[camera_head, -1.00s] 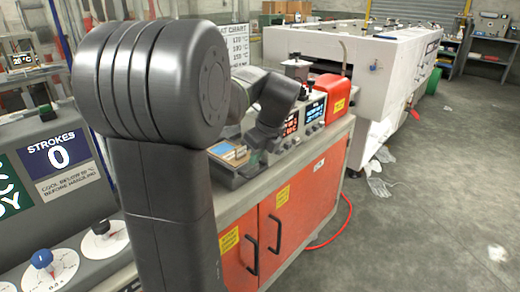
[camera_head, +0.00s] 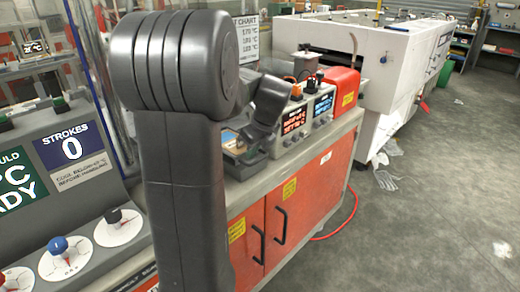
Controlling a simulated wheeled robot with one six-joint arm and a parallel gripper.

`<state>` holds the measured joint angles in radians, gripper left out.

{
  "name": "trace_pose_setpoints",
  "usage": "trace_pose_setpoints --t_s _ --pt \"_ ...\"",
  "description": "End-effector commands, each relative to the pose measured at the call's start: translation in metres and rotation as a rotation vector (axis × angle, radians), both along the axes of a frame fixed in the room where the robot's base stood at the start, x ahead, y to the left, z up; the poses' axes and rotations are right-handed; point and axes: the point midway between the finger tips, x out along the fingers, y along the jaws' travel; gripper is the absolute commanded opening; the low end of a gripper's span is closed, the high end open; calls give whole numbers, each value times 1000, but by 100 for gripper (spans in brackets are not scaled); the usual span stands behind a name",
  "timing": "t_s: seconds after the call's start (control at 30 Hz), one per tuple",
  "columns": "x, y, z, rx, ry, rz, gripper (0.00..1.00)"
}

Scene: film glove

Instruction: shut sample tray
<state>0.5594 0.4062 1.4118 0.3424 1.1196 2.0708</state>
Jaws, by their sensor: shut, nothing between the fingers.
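What looks like the sample tray (camera_head: 238,158) is a small grey, low unit on top of the red-fronted bench, with tan and blue pieces showing in its top. It stands just left of the instrument with lit displays. My large dark arm covers its left side, so I cannot tell how far it stands out. My gripper (camera_head: 254,134) is small and dark at the end of my arm, close beside the tray's far right side. It is shut and empty. Whether it touches the tray is not clear.
The instrument (camera_head: 293,128) with lit displays and a red box (camera_head: 342,88) stand along the bench (camera_head: 285,215). A control panel (camera_head: 70,170) reading STROKES 0 fills the left. A long white machine (camera_head: 385,62) stands behind. The floor at right is mostly open, with crumpled clear film (camera_head: 386,180).

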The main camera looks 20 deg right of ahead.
Motion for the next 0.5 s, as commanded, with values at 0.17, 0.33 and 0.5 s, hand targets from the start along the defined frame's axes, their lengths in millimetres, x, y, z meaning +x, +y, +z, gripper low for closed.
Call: trace_pose_setpoints --t_s 0.17,0.33,0.5 --pt "39 17 7 2 2 4 0" --pt "73 31 6 2 2 3 0" --pt "100 42 5 1 0 3 0"
